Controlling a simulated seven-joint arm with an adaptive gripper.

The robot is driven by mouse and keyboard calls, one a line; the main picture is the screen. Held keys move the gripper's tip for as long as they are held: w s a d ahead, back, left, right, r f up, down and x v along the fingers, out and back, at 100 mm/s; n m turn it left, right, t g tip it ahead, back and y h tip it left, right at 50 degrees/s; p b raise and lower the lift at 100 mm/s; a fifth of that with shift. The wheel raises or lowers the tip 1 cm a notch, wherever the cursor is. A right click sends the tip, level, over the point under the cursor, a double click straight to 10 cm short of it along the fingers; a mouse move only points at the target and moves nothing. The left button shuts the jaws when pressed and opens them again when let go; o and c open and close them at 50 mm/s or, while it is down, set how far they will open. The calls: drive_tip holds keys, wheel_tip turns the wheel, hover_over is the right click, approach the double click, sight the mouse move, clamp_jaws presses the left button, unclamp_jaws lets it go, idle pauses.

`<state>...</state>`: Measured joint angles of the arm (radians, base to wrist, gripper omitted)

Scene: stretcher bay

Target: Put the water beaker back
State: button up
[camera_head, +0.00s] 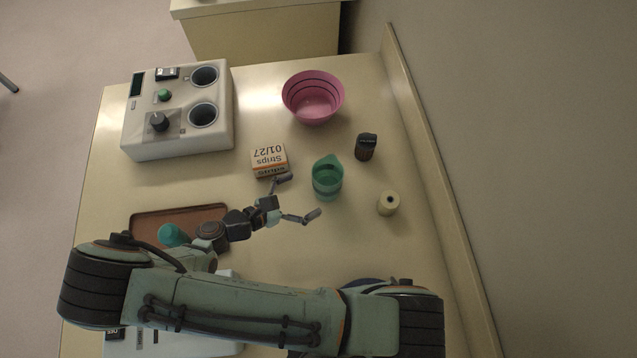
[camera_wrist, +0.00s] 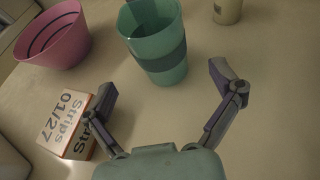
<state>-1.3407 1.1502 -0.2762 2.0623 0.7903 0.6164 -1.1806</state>
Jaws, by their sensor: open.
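The water beaker is a green translucent cup (camera_head: 327,178) with a darker band and a small spout. It stands upright on the table. My gripper (camera_head: 300,198) is open and empty, just short of the beaker on its lower-left side. In the wrist view the beaker (camera_wrist: 153,40) stands ahead of and between the spread fingers (camera_wrist: 163,82), apart from both. Its base and front side show clearly. I cannot tell from these views which spot on the table is the beaker's own place.
A strips box (camera_head: 269,160) sits close by the left finger. A pink bowl (camera_head: 313,97), a dark jar (camera_head: 366,147) and a cream roll (camera_head: 388,203) stand around the beaker. A white device with two wells (camera_head: 178,110) is at back left, a brown tray (camera_head: 180,219) nearer.

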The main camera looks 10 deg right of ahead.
drive_tip(key=shift+s+a+r, duration=0.2)
drive_tip(key=shift+a, duration=0.15)
drive_tip(key=shift+s+d+r+m+g, duration=0.1)
drive_tip(key=shift+d+r+m+g, duration=0.1)
drive_tip(key=shift+m+g, duration=0.3)
drive_tip(key=s+d+r+m+g+y, duration=0.3)
drive_tip(key=s+r+m+y, duration=0.3)
drive_tip(key=r+m, duration=0.3)
drive_tip(key=s+d+r+m+g+y, duration=0.2)
drive_tip(key=s+d+r+m+y, duration=0.2)
drive_tip(key=r+m, duration=0.6)
drive_tip(key=s+m+y, duration=0.2)
drive_tip(key=shift+s+d+r+g+y, duration=0.15)
drive_tip(key=shift+s+d+g+y, duration=0.15)
drive_tip(key=shift+s+g, duration=0.1)
